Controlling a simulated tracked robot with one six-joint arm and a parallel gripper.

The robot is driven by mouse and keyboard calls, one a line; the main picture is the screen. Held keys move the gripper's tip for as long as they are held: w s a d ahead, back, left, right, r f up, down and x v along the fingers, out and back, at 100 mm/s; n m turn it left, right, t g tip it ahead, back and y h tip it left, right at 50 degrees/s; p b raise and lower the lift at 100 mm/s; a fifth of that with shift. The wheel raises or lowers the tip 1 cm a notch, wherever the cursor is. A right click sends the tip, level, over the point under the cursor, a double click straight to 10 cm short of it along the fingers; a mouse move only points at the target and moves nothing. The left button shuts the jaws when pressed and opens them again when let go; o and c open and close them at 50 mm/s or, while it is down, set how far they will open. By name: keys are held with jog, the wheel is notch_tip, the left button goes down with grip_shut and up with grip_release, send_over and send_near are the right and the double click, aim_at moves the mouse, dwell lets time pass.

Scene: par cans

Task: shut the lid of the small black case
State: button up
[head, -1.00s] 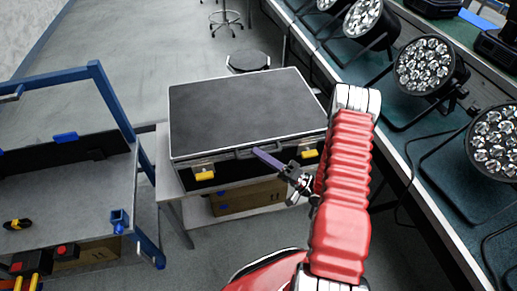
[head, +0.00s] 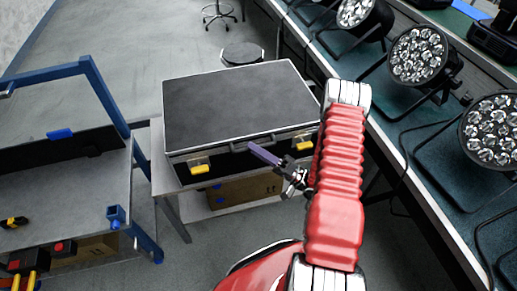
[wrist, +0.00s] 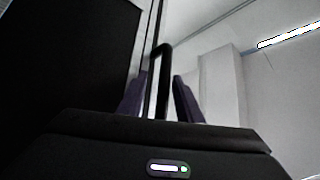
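The black case (head: 171,169) stands on a small grey table. Two yellow latches (head: 199,169) and a dark handle (head: 238,147) are on the front. My gripper (head: 258,151) is at the case's front, right of centre, by the handle. In the wrist view, its purple fingers (wrist: 159,97) are apart, with a thin black loop between or beyond them. I see nothing gripped. A dark panel, likely the case, fills that view's left.
The grey table (head: 160,190) has a cardboard box on its lower shelf (head: 235,188). A blue-framed cart (head: 90,200) stands at left. A long bench with several par lights (head: 420,55) runs along the right. A round stool (head: 243,53) is behind the case.

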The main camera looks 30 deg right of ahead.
jog(key=shift+r, duration=0.1)
jog(key=shift+s+d, duration=0.1)
jog(key=v, duration=1.3)
jog(key=shift+s+f, duration=0.2)
jog(key=shift+f, duration=0.1)
jog(key=shift+d, duration=0.1)
